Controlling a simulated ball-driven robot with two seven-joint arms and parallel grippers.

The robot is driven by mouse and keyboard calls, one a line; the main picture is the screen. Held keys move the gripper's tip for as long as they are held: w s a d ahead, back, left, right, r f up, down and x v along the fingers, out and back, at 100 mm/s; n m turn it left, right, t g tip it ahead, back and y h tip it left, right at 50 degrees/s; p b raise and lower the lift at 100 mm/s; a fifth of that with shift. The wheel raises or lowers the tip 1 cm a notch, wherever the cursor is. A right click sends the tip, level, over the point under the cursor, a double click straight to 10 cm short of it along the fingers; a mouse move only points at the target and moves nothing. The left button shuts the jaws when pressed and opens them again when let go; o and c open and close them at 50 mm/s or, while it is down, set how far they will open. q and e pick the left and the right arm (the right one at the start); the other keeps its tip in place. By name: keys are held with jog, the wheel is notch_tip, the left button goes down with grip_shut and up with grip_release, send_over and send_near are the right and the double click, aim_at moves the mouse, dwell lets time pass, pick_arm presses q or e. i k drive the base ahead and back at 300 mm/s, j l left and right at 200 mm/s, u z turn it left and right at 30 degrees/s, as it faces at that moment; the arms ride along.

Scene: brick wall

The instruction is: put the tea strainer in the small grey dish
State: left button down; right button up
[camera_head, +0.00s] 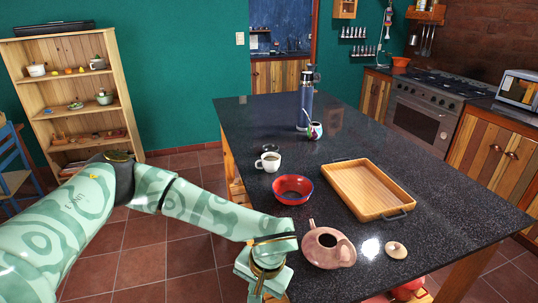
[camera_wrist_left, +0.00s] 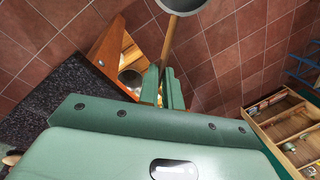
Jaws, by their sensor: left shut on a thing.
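My left gripper (camera_wrist_left: 164,90) is shut on the thin tan handle of what looks like the tea strainer (camera_wrist_left: 167,45). Its round grey end (camera_wrist_left: 180,4) is cut off by the top edge of the left wrist view. In the head view my left wrist hangs beside the counter's near left edge, and the fingers and the strainer are out of frame below. I cannot make out the small grey dish for certain in the head view. My right gripper is not in view.
The dark counter (camera_head: 245,115) carries a red bowl (camera_head: 293,189), white mug (camera_head: 268,161), wooden tray (camera_head: 369,187), pinkish teapot (camera_head: 328,245), small lid (camera_head: 396,250), patterned cup (camera_head: 315,131) and blue flask (camera_head: 305,104). A wooden shelf unit (camera_head: 128,95) stands at the left wall.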

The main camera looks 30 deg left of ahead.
aim_at(268, 149)
jog(key=i+j, duration=0.2)
jog(key=j, duration=0.2)
jog(key=i+j, duration=0.2)
jog(key=j, duration=0.2)
jog(key=i+j, duration=0.2)
jog(key=j, duration=0.2)
jog(key=i+j, duration=0.2)
jog(key=j, duration=0.2)
jog(key=i+j, duration=0.2)
jog(key=j, duration=0.2)
jog(key=i+j, duration=0.2)
jog(key=j, duration=0.2)
jog(key=i+j+z, duration=0.1)
jog(key=j, duration=0.25)
jog(key=i+j+z, duration=0.1)
jog(key=j, duration=0.25)
jog(key=i+j+z, duration=0.15)
jog(key=j, duration=0.25)
jog(key=i+j+z, duration=0.1)
jog(key=j, duration=0.3)
jog(key=i+j+z, duration=0.1)
jog(key=i+j, duration=0.15)
jog(key=j, duration=0.15)
jog(key=j+z, duration=0.1)
jog(key=j, duration=0.3)
jog(key=i, duration=0.05)
